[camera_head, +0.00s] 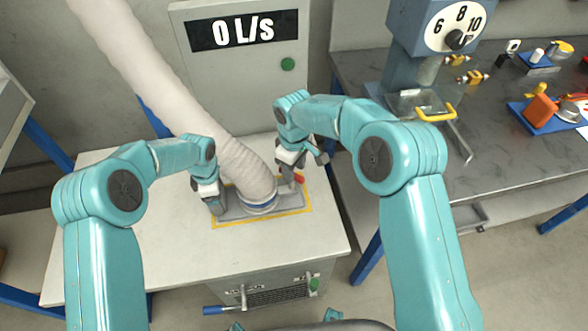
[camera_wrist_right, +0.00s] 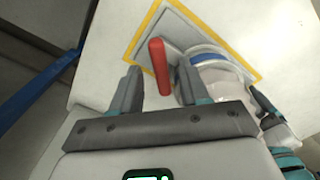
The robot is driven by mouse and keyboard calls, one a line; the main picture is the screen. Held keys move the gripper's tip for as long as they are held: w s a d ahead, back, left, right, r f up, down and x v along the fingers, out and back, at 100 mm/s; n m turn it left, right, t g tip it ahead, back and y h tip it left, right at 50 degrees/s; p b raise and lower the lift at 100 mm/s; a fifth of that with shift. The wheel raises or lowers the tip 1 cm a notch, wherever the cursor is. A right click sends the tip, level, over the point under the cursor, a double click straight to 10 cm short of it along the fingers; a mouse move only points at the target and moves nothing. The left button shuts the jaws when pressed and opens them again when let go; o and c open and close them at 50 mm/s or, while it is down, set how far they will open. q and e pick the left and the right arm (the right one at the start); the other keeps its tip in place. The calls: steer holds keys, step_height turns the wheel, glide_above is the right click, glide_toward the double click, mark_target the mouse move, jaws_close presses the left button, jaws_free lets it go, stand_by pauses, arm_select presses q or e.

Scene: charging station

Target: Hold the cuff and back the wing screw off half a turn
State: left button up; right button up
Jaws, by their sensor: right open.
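The cuff (camera_head: 260,203), pale with a blue band, sits at the lower end of a thick hose on a grey plate; its blue band also shows in the right wrist view (camera_wrist_right: 208,58). The red wing screw (camera_wrist_right: 159,66) stands beside the cuff and partly shows in the head view (camera_head: 298,178). My right gripper (camera_wrist_right: 158,82) is open, its fingers on either side of the red screw with gaps visible. My left gripper (camera_head: 216,205) is at the cuff's left side; whether its jaws close on the cuff is hidden.
The ribbed hose (camera_head: 150,62) rises to the upper left. A yellow outline surrounds the plate on the white table (camera_head: 120,225). A panel (camera_head: 245,35) behind reads 0 L/S. A dark bench (camera_head: 500,130) with a dial device and blue trays stands right.

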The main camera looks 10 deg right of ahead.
step_height(320, 180, up, 11)
steer(key=shift+f, duration=0.15)
steer(key=o, duration=0.9)
steer(key=shift+c, duration=0.2)
steer(key=shift+o, duration=0.9)
steer(key=shift+m, duration=0.7)
steer(key=f+m, duration=0.4)
steer(key=m, duration=0.1)
steer(key=f+m, duration=0.4)
steer(key=m, duration=0.2)
steer(key=f+m, duration=0.4)
steer(key=m, duration=0.1)
steer(key=shift+w+a+f+m, duration=0.1)
steer(key=shift+w+a+m, duration=0.2)
steer(key=shift+c, duration=0.3)
